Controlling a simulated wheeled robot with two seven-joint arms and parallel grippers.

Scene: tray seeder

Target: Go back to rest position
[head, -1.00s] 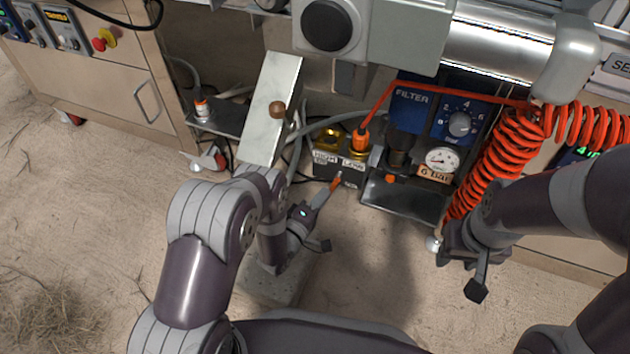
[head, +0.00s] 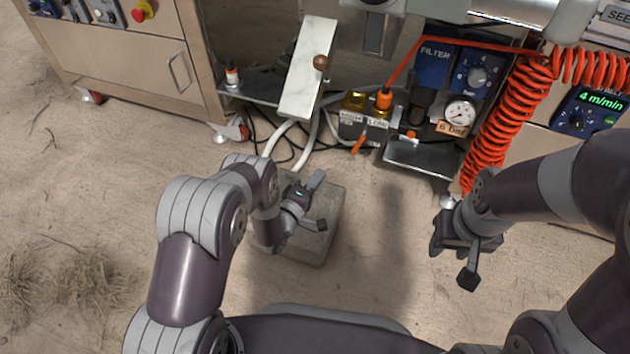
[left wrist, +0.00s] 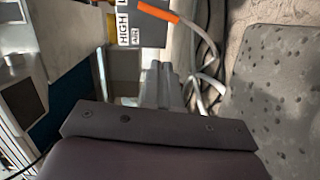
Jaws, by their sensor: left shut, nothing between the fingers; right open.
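My left gripper (head: 315,179) is shut and empty. It is low in front of the machine, over a grey block (head: 325,235) on the floor. It also shows in the left wrist view (left wrist: 160,82), its fingers together. An orange-tipped lever (head: 358,144) sticks out below the HIGH/LOW box (head: 350,126), apart from the gripper's tips. The lever shows in the left wrist view too (left wrist: 158,11). My right gripper (head: 448,236) is open at the right, below the red coiled hose, and touches nothing that I can see.
The machine holds a FILTER panel (head: 436,62), a gauge (head: 460,112), an orange plug (head: 383,98) and a tilted metal plate (head: 308,75) with a brown knob. A red coiled hose (head: 505,115) hangs near my right arm. The floor between my arms is clear.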

